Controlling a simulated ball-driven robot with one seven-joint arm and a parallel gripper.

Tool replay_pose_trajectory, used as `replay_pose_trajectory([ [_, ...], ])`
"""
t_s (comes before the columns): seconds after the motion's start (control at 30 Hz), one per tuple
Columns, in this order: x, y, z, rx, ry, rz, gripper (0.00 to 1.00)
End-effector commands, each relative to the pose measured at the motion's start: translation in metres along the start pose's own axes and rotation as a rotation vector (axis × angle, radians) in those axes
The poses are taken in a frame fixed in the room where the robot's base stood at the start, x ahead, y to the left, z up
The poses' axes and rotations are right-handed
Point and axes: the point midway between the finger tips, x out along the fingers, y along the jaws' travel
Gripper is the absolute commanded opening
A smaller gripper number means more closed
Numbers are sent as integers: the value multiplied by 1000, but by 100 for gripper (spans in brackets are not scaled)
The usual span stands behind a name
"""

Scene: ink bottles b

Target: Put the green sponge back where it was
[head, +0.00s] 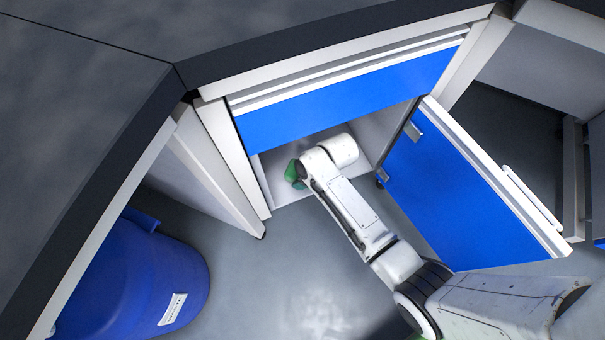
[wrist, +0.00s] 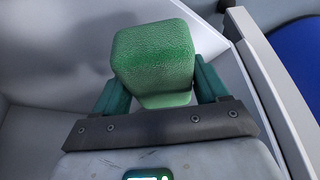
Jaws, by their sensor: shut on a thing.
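The green sponge (wrist: 153,55) is a rounded block with a grainy surface, in the middle of the wrist view. My gripper (wrist: 160,88) is shut on it, with one teal finger against each side. The sponge's lower end is partly hidden between the fingers. In the head view, my arm reaches into the open lower cabinet (head: 283,190). A small green patch (head: 293,172) shows at the arm's end, just inside the cabinet's left part; I cannot tell sponge from fingers there.
The blue cabinet door (head: 440,190) stands swung open to the right of my arm. A blue drawer front (head: 345,100) is above the opening. A white panel (head: 215,170) stands to the left. A blue barrel (head: 140,275) is at lower left. Floor between barrel and arm is clear.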

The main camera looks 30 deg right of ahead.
Motion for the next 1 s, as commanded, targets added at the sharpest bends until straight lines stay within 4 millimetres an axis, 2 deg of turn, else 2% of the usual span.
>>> replay_pose_trajectory([
  [0.1, 16, 2, -1, -1, 0, 0, 49],
  [0.27, 37, 2, 9, 1, -1, -1, 49],
  [0.67, 40, 2, 10, 0, 0, 0, 49],
  [0.7, 39, 2, 10, 0, 0, 0, 75],
  [0.93, 39, 2, 10, 0, 0, 0, 97],
  [1.0, 39, 2, 10, 0, 0, 0, 99],
])
